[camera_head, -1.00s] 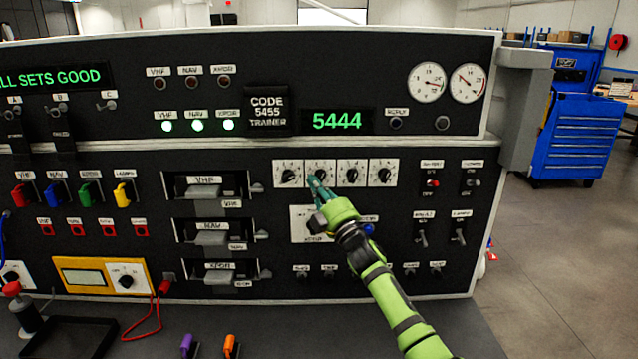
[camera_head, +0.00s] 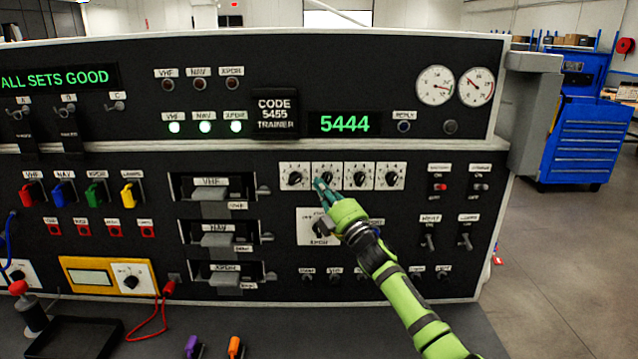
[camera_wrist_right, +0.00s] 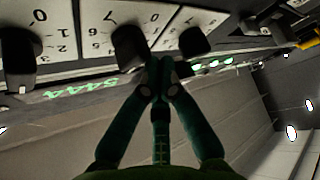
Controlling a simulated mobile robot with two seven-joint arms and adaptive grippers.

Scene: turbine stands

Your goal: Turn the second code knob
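A row of code knobs on white plates sits on the panel, with the first knob (camera_head: 295,178) at the left. The second code knob (camera_head: 327,176) is partly hidden by my right gripper (camera_head: 320,185), whose fingertips are just below and left of it. In the right wrist view, the gripper (camera_wrist_right: 161,66) has its fingertips together, close beside a dark knob (camera_wrist_right: 130,46); I see nothing between them, and contact with the knob is unclear. The green code display (camera_head: 339,123) reads 5444, and the trainer label (camera_head: 275,114) reads CODE 5455. My left gripper is not in view.
The third knob (camera_head: 359,177) and fourth knob (camera_head: 389,177) are close on the right. A larger XPDR knob (camera_head: 318,228) is below, partly behind my gripper. Drawer-like VHF, NAV and XPDR units (camera_head: 213,190) protrude on the left. A blue tool cabinet (camera_head: 580,140) stands farther right.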

